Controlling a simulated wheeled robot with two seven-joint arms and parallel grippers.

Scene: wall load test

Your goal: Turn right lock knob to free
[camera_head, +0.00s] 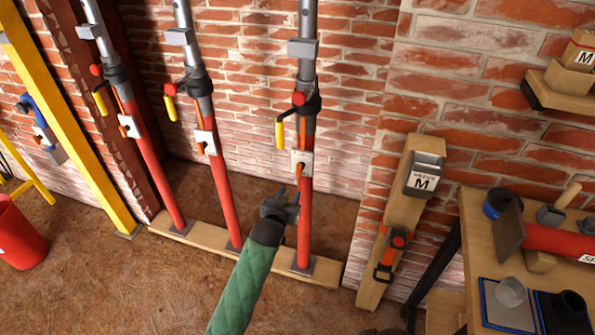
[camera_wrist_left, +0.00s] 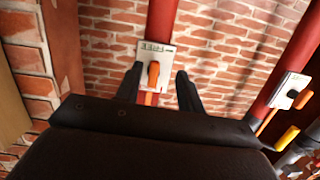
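The right prop (camera_head: 306,200) is a red upright post with a white lock plate (camera_head: 301,163) carrying an orange knob (camera_head: 302,172). My left gripper (camera_head: 284,197) is beside this post, below the plate in the head view. In the left wrist view its two dark fingers (camera_wrist_left: 158,82) are spread apart. A white plate (camera_wrist_left: 165,53) with an orange knob (camera_wrist_left: 153,74) shows between and beyond the fingertips. I cannot tell whether the fingers touch the knob. My right gripper is not in view.
Two similar red props, the middle one (camera_head: 223,200) and the left one (camera_head: 153,175), stand on a wooden sill (camera_head: 195,236). A yellow post (camera_head: 75,130) is farther left. A wooden post (camera_head: 405,200) and a cluttered bench (camera_head: 478,235) stand right. Brick wall lies behind.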

